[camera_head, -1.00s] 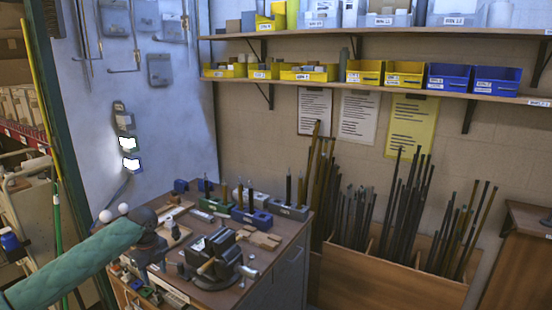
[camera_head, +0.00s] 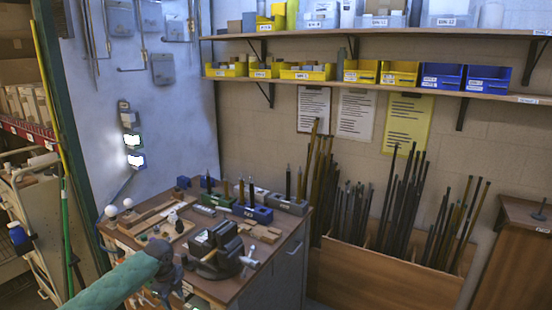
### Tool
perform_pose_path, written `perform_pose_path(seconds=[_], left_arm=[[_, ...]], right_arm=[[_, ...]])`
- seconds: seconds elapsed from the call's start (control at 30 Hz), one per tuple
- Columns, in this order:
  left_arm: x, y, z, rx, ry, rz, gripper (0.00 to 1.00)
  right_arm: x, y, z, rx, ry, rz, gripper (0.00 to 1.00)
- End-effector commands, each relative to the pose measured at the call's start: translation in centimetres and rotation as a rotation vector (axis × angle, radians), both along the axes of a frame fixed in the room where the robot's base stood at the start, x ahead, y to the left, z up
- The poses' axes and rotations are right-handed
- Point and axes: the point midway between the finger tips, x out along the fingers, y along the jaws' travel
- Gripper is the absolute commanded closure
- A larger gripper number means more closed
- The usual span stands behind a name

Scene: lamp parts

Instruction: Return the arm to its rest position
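My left arm (camera_head: 115,285), in a green sleeve, comes in from the lower left and ends in a dark wrist at the front left of the workbench (camera_head: 285,240). My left gripper (camera_head: 168,292) is small and dark there, and its fingers cannot be made out. I cannot tell whether it holds anything. My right arm and gripper are out of view. Two white round bulbs (camera_head: 111,210) stand at the bench's left edge. A wooden board with small parts (camera_head: 160,222) lies beside them.
A black vise (camera_head: 222,248) stands at the bench's front, close right of my wrist. Blocks holding upright dark rods (camera_head: 252,213) line the back. A wooden rack of long rods (camera_head: 385,280) stands right of the bench. A cart (camera_head: 40,215) stands at the left.

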Motion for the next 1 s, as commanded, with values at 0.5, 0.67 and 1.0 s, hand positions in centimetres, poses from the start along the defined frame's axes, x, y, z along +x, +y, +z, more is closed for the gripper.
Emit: perform_pose_path(seconds=[0.5,0.67,1.0], left_arm=[[-8.3,-8.4,-19.0,-0.133,-0.020,0.494,0.51],[-12.2,-10.3,-24.4,-0.167,-0.015,0.667,0.51],[-23.2,-13.3,-34.9,-0.208,0.010,1.048,0.51]], right_arm=[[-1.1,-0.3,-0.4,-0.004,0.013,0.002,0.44],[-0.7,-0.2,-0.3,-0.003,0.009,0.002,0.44],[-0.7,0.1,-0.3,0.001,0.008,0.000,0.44]])
